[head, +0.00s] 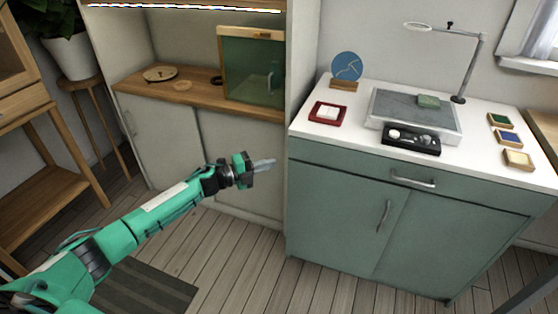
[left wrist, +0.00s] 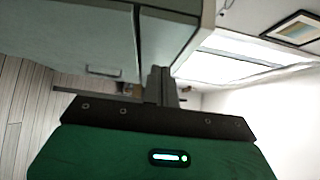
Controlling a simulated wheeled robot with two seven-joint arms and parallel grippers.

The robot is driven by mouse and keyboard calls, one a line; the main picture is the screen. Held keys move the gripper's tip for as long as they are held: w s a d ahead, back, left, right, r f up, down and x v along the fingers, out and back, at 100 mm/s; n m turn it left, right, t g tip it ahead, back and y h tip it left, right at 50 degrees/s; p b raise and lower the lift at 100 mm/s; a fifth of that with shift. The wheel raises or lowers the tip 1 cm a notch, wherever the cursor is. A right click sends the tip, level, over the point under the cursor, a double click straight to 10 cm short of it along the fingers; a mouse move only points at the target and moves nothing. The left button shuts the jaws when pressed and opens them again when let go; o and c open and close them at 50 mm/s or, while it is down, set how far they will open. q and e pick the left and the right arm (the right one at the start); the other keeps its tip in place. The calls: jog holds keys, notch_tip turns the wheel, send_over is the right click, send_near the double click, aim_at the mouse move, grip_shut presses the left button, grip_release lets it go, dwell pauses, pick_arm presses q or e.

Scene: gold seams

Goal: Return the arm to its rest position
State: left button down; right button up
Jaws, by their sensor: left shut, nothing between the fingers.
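My left arm comes in from the left in the head view, green with dark joints, stretched out over the floor. Its gripper (head: 262,163) is shut and empty, in the air in front of the sliding-door cabinet and left of the green cabinet. In the left wrist view the gripper's fingers (left wrist: 161,85) are together with nothing between them. My right gripper is in neither view.
The green cabinet (head: 340,205) carries a grey slab (head: 385,105), a black tray (head: 411,150), a red tray (head: 327,113), a blue disc (head: 346,67), a ring lamp (head: 431,29) and small coloured boxes. A wooden shelf (head: 205,98) holds a glass-fronted box (head: 250,75). A plant stands far left. The floor (head: 235,245) is clear.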

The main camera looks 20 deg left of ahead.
pick_arm(q)
jog(key=v, duration=0.4)
jog(key=shift+s+a+r, duration=0.1)
jog(key=shift+s+r, duration=0.1)
jog(key=shift+s, duration=0.2)
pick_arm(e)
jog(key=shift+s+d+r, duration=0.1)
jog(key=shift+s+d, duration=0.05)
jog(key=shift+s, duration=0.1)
